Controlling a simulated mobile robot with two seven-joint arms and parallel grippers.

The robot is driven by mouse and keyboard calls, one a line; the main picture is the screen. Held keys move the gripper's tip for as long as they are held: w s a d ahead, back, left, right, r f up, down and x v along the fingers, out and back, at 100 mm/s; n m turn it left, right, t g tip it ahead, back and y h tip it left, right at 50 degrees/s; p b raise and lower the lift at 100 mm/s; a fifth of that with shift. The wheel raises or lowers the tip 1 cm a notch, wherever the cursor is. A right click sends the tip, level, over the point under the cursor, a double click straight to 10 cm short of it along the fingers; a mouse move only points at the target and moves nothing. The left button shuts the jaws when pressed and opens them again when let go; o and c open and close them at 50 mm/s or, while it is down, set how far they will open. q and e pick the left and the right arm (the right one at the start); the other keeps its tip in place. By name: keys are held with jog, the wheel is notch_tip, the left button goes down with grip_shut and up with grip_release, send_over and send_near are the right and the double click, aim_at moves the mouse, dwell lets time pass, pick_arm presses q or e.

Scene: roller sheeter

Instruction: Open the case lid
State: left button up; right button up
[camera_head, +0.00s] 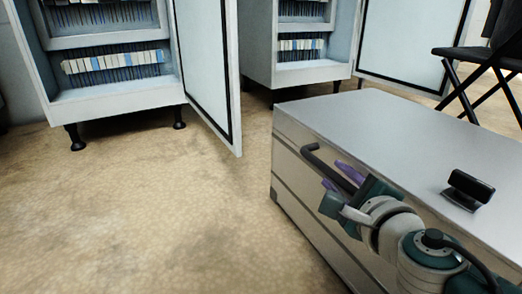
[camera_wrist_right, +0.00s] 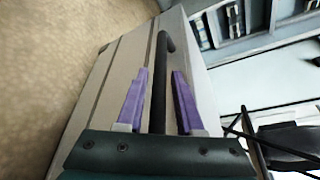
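The case (camera_head: 410,130) is a large pale grey box at the right of the head view, with its flat lid down. A black bar handle (camera_head: 318,161) sticks out along its front side. My right gripper (camera_head: 331,173) has purple fingers. In the right wrist view the handle (camera_wrist_right: 160,55) runs between the two fingers, with a narrow gap on either side. The gripper (camera_wrist_right: 160,75) is open around the bar and does not pinch it. My left gripper is in neither view.
A black latch-like block (camera_head: 468,190) sits on the case's top near the front edge. Two open cabinets (camera_head: 110,104) with shelves stand behind, their doors swung out. A black folding chair (camera_head: 480,57) is at the back right. The floor (camera_head: 150,220) at left is clear.

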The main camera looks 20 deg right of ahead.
grip_shut()
dwell(1.1)
